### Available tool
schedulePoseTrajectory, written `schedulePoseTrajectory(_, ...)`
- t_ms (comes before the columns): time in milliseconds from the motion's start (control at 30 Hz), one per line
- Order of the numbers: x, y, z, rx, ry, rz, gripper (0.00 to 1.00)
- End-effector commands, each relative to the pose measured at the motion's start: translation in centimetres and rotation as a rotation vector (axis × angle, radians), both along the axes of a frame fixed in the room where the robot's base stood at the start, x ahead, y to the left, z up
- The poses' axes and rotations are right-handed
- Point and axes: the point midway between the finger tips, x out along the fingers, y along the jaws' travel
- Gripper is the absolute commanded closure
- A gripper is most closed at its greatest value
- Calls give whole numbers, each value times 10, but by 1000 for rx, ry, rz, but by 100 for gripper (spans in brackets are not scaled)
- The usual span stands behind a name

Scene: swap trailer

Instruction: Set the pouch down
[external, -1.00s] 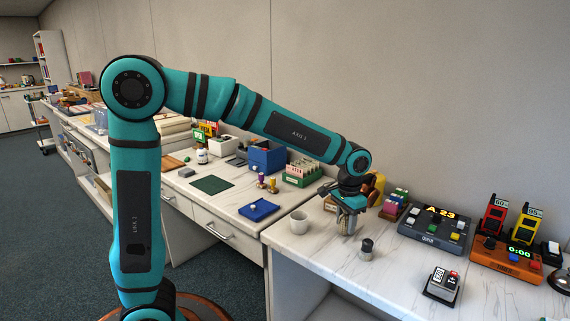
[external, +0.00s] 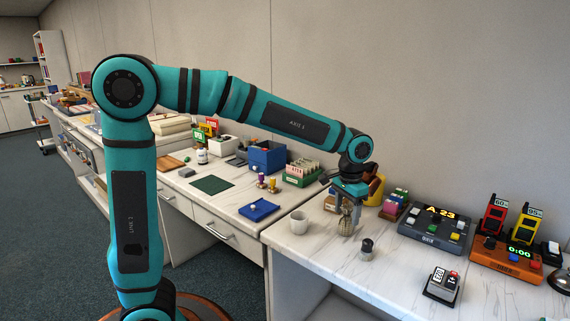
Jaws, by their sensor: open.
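The pouch (external: 346,221) is a small olive-brown bag with a gathered neck. It stands upright on the white marbled counter (external: 315,256), right of a white mug. My gripper (external: 348,203) is open, pointing down at the top of the pouch. Its fingers are small in this view, and the exact gap between them and the pouch's neck cannot be made out.
The white mug (external: 299,222) stands close on the left and a dark-topped cylinder (external: 367,248) in front. A yellow object (external: 375,189) is behind. A grey button console (external: 436,230) is to the right. The counter's front middle is clear.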

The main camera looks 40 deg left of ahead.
Motion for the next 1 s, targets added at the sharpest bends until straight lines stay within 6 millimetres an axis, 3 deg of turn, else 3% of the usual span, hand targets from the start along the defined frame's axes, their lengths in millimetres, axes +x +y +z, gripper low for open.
schedulePoseTrajectory(200,1,0,44,-1,-3,0,37)
schedulePoseTrajectory(400,0,0,70,-1,-2,0,37)
schedulePoseTrajectory(867,0,1,82,-2,-3,1,37)
schedulePoseTrajectory(1000,-1,16,91,-29,-49,17,37)
